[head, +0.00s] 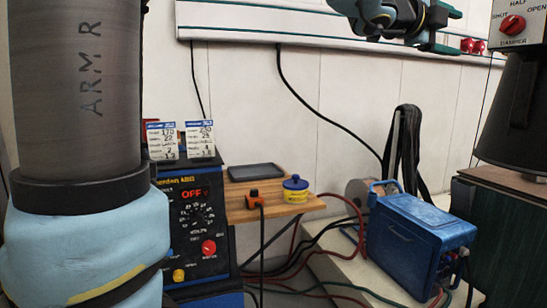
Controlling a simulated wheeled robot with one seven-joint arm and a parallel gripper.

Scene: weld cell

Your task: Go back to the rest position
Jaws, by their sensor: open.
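My gripper (424,36) is at the top right, partly cut off by the upper edge of the head view. It is dark with teal parts and hangs in the air in front of the pale wall and its rail. It is open, and I see nothing between its fingers. A large grey cylinder marked ARM R with a light blue cover below fills the left side; it looks like part of my own arm.
A welding power unit (203,222) reading OFF carries two printed cards (180,140). A wooden shelf (275,208) holds a dark tablet (255,172), an orange-topped item (254,198) and a blue-lidded tub (295,190). A blue case (408,240) stands right, near cables and a damper switch (512,26).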

